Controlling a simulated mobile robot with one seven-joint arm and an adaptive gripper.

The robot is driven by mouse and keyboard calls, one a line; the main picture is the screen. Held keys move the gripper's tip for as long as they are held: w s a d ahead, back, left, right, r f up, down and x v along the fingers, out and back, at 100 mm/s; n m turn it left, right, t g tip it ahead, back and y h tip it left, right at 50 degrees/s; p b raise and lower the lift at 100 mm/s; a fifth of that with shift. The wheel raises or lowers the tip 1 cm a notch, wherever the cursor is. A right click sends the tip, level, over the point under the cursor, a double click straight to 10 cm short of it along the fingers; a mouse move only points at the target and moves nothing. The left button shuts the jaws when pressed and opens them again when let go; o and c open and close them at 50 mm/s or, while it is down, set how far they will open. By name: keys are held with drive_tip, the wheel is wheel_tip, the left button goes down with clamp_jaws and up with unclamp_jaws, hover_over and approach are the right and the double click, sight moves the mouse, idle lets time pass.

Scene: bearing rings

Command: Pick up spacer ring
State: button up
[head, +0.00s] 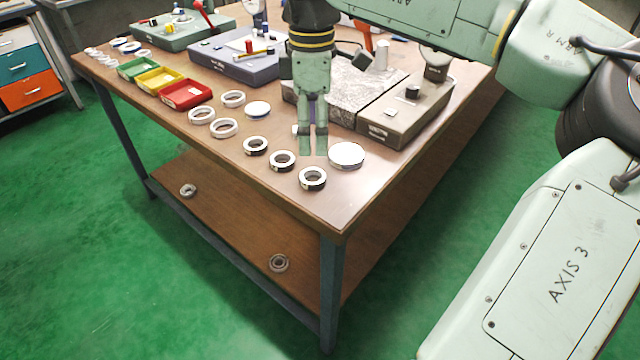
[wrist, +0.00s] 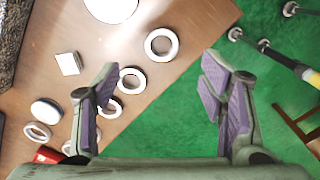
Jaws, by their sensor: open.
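Several rings lie on the wooden table, and I cannot tell which one is the spacer ring. Three rings with pale tops and dark sides lie along the near edge: one nearest the corner (head: 312,168), a middle one (head: 272,163) and a farther one (head: 246,148). Paler rings (head: 224,122) lie further left. My gripper (head: 313,150) points down above the table near the corner, open and empty. In the wrist view, the jaws (wrist: 160,77) are wide apart, with one ring (wrist: 150,47) ahead of them and others (wrist: 123,79) by the left finger.
A large white-topped disc (head: 346,155) lies right of the corner ring, and a smaller disc (head: 257,109) lies among the pale rings. Red (head: 186,95), yellow and green trays stand left. A grey fixture block (head: 405,115) stands behind my gripper. The table edge is close.

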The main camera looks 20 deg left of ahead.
sight(312, 175)
wheel_tip(312, 175, down, 4)
drive_tip(key=shift+r, duration=0.1)
wheel_tip(312, 175, down, 6)
drive_tip(key=shift+s+a+r+p, duration=0.1)
drive_tip(key=shift+s+r+p, duration=0.1)
drive_tip(key=shift+p, duration=0.65)
drive_tip(key=c, duration=1.3)
drive_tip(key=shift+r, duration=0.15)
